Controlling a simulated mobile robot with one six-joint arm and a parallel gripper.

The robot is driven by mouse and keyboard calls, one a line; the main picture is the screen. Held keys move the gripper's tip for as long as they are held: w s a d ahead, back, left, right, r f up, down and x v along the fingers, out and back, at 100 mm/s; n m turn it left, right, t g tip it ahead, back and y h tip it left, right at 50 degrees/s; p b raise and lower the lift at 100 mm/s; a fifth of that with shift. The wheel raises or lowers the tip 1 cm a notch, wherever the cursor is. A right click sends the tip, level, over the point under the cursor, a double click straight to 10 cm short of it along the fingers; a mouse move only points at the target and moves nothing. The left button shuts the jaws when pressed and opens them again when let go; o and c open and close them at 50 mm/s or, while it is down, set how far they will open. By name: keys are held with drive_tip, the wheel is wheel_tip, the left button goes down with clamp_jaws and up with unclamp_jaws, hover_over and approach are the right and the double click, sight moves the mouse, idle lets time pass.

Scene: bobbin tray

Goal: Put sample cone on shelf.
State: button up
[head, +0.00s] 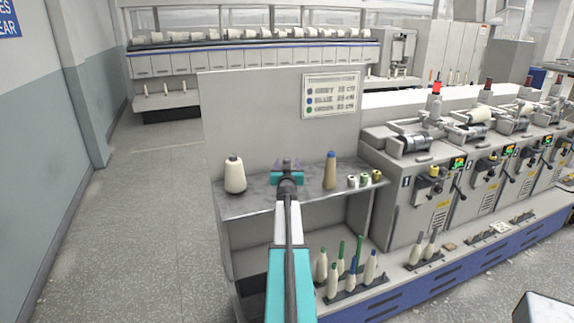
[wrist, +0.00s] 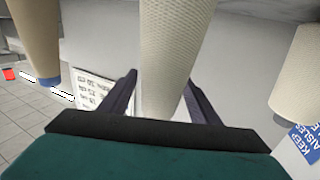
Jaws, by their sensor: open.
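A shelf (head: 258,202) with a grey top holds cones. A cream cone (head: 234,176) with a dark tip stands at its left, and a tan cone (head: 330,172) with a blue tip stands at its right. My gripper (head: 287,164) is over the shelf between them, open. In the wrist view, which looks upside down, a pale textured cone (wrist: 168,45) is between my open fingers; I cannot tell whether they touch it. My gripper hides it in the head view. The tan cone (wrist: 35,35) and cream cone (wrist: 297,75) flank it. Which is the sample cone is unclear.
A panel with a chart (head: 331,95) rises behind the shelf. Small spools (head: 364,180) sit at its right end. Several bobbins (head: 346,275) stand on pegs below. Winding machines (head: 435,180) border the right. Open floor (head: 150,230) lies to the left.

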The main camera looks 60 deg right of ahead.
drive_tip(key=b+v, duration=0.1)
drive_tip(key=v, duration=1)
drive_tip(key=shift+a, duration=0.25)
drive_tip(key=shift+f, duration=0.1)
idle(1.0)
